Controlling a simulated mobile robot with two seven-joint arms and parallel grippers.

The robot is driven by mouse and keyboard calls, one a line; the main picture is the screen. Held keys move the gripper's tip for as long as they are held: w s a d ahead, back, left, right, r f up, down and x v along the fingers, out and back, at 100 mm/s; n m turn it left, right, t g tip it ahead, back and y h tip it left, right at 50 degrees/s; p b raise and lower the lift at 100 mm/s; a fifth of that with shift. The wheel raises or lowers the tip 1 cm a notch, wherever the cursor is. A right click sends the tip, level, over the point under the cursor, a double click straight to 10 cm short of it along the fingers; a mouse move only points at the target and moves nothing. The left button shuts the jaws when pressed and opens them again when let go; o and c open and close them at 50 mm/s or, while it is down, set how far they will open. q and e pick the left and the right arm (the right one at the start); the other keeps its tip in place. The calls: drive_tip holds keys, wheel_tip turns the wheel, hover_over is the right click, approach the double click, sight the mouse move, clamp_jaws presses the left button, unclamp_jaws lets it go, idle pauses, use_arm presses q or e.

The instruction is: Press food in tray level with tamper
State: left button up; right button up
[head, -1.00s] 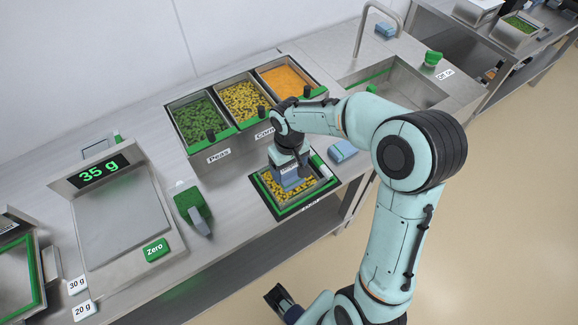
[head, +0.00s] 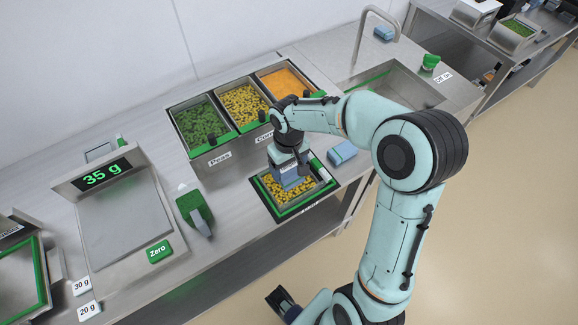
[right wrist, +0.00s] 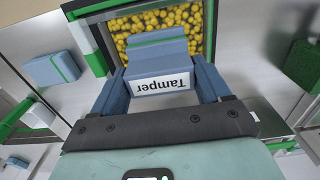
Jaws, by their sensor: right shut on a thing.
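My right gripper (head: 288,160) is shut on the blue tamper (head: 292,182), held above or against yellow corn (head: 274,188) in a tray with a green rim (head: 284,214). In the right wrist view the tamper (right wrist: 158,58) sits between the blue fingers, its white "Tamper" label upside down. Corn (right wrist: 170,20) shows beyond the tamper and to both sides of it. The tamper's underside is hidden, so I cannot tell whether it touches the corn.
Bins of peas (head: 200,120), corn (head: 243,102) and orange food (head: 283,82) stand behind the tray. A green scoop (head: 194,207) lies left of it. A scale (head: 122,222) reading 35 g is farther left. A blue block (head: 342,152) lies right of the tray.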

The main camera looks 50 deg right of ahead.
drive_tip(key=shift+r+p, duration=1.65)
drive_tip(key=shift+r, duration=0.9)
use_arm(q)
drive_tip(key=r, duration=0.2)
drive_tip(key=w+r, duration=0.1)
drive_tip(key=r, duration=0.1)
drive_tip(key=shift+w, duration=0.2)
drive_tip(key=shift+f, duration=0.1)
